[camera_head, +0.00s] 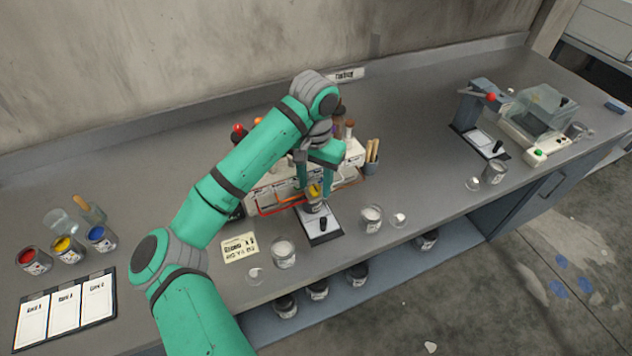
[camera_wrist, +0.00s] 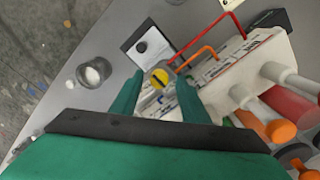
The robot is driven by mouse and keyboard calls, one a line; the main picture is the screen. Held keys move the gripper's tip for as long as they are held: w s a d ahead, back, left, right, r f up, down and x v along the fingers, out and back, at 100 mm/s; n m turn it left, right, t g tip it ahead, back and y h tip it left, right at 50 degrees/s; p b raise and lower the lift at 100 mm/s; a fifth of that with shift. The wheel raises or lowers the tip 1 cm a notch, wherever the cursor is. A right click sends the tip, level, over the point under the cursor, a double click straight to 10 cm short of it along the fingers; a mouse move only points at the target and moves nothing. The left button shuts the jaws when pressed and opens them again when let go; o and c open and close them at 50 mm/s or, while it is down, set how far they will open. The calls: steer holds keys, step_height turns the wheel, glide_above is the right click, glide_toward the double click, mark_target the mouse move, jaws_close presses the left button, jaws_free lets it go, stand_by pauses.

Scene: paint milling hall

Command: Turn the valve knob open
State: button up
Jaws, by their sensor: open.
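A yellow valve knob (camera_head: 314,190) sits near the front of the white dispenser block (camera_head: 353,152). In the wrist view the yellow knob (camera_wrist: 160,78) looks round, with a dark bar across its face, and lies between my fingertips. My gripper (camera_head: 314,186) points down over it with its green fingers apart, one to each side; it also shows in the wrist view (camera_wrist: 158,81). I cannot tell whether either finger touches the knob. My arm and gripper hide much of the dispenser in the head view.
A small white scale (camera_head: 320,224) stands just in front of the knob. An orange bent pipe (camera_wrist: 203,52) and a red one (camera_wrist: 222,30) are close by. Paint cans (camera_head: 67,249) stand at the left.

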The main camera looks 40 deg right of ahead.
mark_target(315, 188)
step_height(315, 188, up, 11)
steer(key=shift+f, duration=0.2)
stand_by(0.7)
